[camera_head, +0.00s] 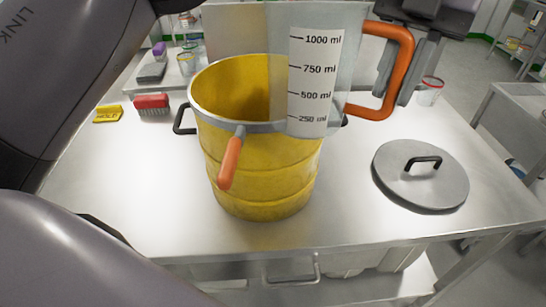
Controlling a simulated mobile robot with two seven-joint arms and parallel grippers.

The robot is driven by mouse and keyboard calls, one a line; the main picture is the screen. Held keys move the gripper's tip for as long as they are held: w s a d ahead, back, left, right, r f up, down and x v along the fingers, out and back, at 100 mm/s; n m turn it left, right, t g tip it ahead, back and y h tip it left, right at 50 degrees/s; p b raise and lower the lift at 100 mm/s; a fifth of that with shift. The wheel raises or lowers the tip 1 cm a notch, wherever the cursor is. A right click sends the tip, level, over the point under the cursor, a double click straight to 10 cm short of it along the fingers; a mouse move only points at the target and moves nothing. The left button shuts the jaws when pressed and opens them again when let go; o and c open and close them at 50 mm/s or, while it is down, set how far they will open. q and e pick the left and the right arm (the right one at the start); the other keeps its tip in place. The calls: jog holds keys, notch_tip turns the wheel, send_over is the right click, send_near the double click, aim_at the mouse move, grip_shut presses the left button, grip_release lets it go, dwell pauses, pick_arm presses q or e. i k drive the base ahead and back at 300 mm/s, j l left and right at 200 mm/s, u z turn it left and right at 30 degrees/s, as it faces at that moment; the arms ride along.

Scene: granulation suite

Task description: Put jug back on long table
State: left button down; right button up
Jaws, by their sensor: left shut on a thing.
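The jug (345,55) is clear, with a white scale marked up to 1000 ml and an orange handle. It is in front of and above the right part of the yellow drum's rim, and hides part of it. My left gripper (400,72) is at the upper right, with its grey fingers shut on the jug's orange handle. The jug looks upright. Its top is cut off by the frame. A steel table (150,215) stands below, bearing the drum; I cannot tell if it is the long table. My right gripper is not in view.
The open yellow drum (265,180) has an orange-handled tool (231,160) at its front rim. A round grey lid (420,176) lies at the right. A red brush (152,104) and yellow block (108,114) lie at the left. A clear cup (429,92) stands behind. The table's front right is clear.

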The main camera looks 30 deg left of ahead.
aim_at(345, 152)
jog(key=l, duration=0.2)
jog(key=i+l+u, duration=0.1)
jog(key=i+l, duration=0.25)
jog(key=i+l+u, duration=0.1)
jog(key=i+l, duration=0.2)
jog(key=l, duration=0.2)
